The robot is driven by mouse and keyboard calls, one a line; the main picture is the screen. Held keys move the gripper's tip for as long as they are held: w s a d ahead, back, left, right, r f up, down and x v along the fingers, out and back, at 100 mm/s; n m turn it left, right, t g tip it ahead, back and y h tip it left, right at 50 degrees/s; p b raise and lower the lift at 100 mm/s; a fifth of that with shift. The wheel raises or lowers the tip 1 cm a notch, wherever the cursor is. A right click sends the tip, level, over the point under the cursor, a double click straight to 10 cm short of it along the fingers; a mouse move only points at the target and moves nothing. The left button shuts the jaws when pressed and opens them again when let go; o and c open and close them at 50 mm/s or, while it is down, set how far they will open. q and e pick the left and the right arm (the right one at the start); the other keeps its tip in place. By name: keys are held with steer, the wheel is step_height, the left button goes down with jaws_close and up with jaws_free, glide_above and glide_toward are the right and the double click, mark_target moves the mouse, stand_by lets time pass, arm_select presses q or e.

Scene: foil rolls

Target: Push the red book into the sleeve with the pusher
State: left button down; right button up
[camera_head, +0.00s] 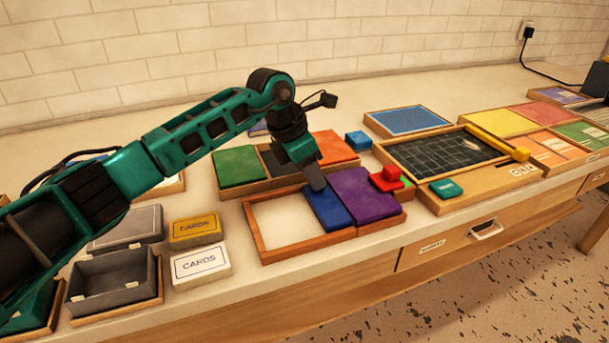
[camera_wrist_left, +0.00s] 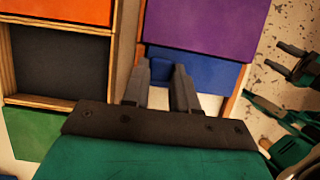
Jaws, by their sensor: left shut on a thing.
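My left gripper (camera_head: 316,186) reaches down over the front wooden tray (camera_head: 262,245). In the left wrist view its fingers (camera_wrist_left: 161,88) are shut on a small blue block (camera_wrist_left: 161,70). The block is at the blue slab (camera_head: 328,208), which lies beside the purple slab (camera_head: 362,195). The left part of that tray is bare and pale. A red block (camera_head: 387,178) is at the purple slab's right end. I cannot make out a clear red book or which piece is the sleeve. My right gripper (camera_wrist_left: 294,63) shows at the wrist view's right edge, its fingers apart.
Behind lies a tray with a green slab (camera_head: 239,166), a dark area and an orange slab (camera_head: 334,147). A blue block (camera_head: 358,141) stands near it. Card boxes (camera_head: 200,266) and a grey box (camera_head: 113,281) stand left. A tray with a dark gridded panel (camera_head: 440,153) lies right.

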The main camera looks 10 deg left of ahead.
arm_select(q)
steer(key=shift+w+d+r, duration=0.1)
steer(key=shift+d+r, duration=0.05)
steer(key=shift+d, duration=0.05)
steer(key=c, duration=0.9)
jaws_free()
steer(key=v, duration=1.2)
steer(key=shift+a+r, duration=0.25)
